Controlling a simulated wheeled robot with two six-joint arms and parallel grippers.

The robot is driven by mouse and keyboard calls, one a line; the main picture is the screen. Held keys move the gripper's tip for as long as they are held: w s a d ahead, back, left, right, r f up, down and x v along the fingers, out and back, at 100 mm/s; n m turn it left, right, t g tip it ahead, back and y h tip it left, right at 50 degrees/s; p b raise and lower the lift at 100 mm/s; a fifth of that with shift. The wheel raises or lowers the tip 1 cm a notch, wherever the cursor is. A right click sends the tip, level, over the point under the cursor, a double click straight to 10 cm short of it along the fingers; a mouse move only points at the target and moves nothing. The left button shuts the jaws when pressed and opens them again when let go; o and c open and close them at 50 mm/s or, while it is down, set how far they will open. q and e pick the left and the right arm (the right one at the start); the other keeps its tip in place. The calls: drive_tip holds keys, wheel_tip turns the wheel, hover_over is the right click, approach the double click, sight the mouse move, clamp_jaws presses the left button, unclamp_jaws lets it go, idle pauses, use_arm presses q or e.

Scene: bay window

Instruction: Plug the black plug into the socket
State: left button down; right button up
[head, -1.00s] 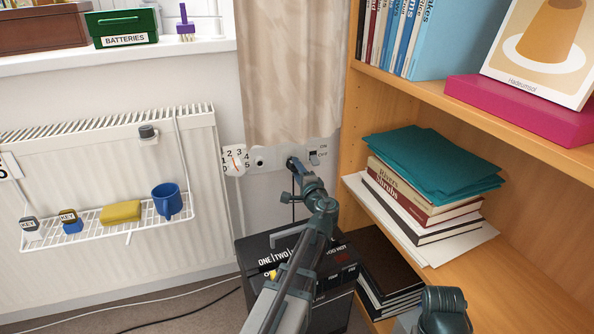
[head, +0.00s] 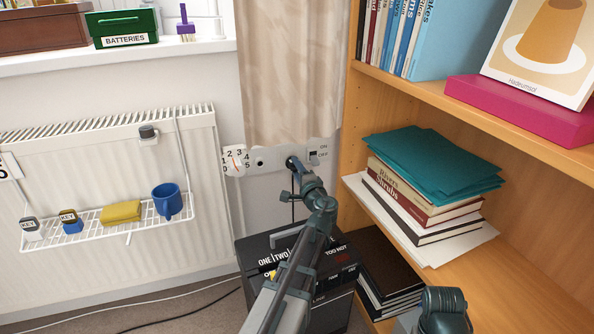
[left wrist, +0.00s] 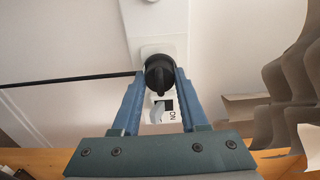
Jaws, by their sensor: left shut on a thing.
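The black plug (left wrist: 160,76) is between the fingertips of my left gripper (left wrist: 158,82), which is shut on it. In the head view, the left gripper (head: 296,168) is at the white socket panel (head: 268,160) low on the wall, below the curtain. The plug shows there as a small dark shape (head: 290,161) against the panel. In the left wrist view, the plug covers the socket opening, and a black cord runs off left. I cannot tell whether the plug is seated or only touching.
A rocker switch (head: 314,157) is right of the plug, and a numbered dial (head: 234,160) is at the panel's left. A black box (head: 258,252) stands below. The wooden bookcase (head: 347,120) is close on the right. The radiator (head: 100,160) with a wire shelf is left.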

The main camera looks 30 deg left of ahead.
use_arm(q)
drive_tip(key=shift+x, duration=1)
drive_tip(key=shift+c, duration=1.8)
unclamp_jaws()
drive_tip(key=v, duration=1.3)
drive_tip(key=shift+s+d, duration=0.25)
drive_tip(key=shift+d, duration=0.05)
